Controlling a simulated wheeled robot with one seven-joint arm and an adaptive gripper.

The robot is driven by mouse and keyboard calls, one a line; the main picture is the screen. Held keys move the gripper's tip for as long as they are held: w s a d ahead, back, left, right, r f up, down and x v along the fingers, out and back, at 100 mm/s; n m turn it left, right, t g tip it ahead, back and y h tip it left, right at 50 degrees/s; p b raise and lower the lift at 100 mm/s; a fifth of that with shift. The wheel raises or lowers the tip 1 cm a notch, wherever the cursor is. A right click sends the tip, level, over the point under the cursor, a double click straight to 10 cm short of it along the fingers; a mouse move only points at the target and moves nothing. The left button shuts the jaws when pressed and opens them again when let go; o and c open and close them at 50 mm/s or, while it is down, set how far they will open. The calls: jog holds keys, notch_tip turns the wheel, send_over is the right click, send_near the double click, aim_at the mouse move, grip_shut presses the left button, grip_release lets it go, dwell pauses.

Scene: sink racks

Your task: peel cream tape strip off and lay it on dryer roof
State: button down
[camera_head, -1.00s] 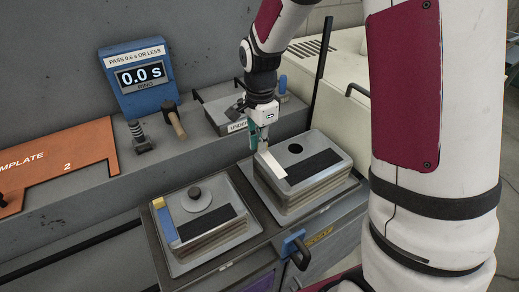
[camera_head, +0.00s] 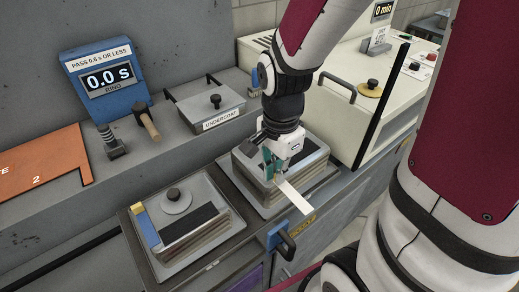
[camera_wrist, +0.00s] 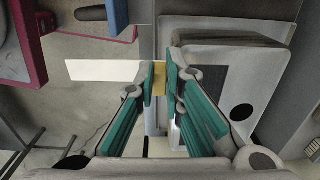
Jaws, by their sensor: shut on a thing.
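The cream tape strip (camera_head: 294,197) is pinched at one end in my gripper (camera_head: 271,170) and sticks out over the front of the right sink rack block. In the wrist view the strip (camera_wrist: 105,70) reaches left from the fingertips (camera_wrist: 160,82), with a yellow tab between them. It looks clear of the block's surface. The right block (camera_head: 313,152), with a dark band and a round hole, is partly hidden behind my gripper. The dryer (camera_head: 345,105) is the large cream cabinet at the right, with a pale roof.
A second block (camera_head: 195,225) with a knob stands at the left. A lidded undercoat tray (camera_head: 205,108), a ring timer (camera_head: 105,80) and a black upright bar (camera_head: 380,105) stand nearby.

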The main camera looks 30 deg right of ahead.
jog(key=shift+r+p, duration=2.1)
jog(key=shift+r, duration=0.95)
jog(key=shift+w+f, duration=0.1)
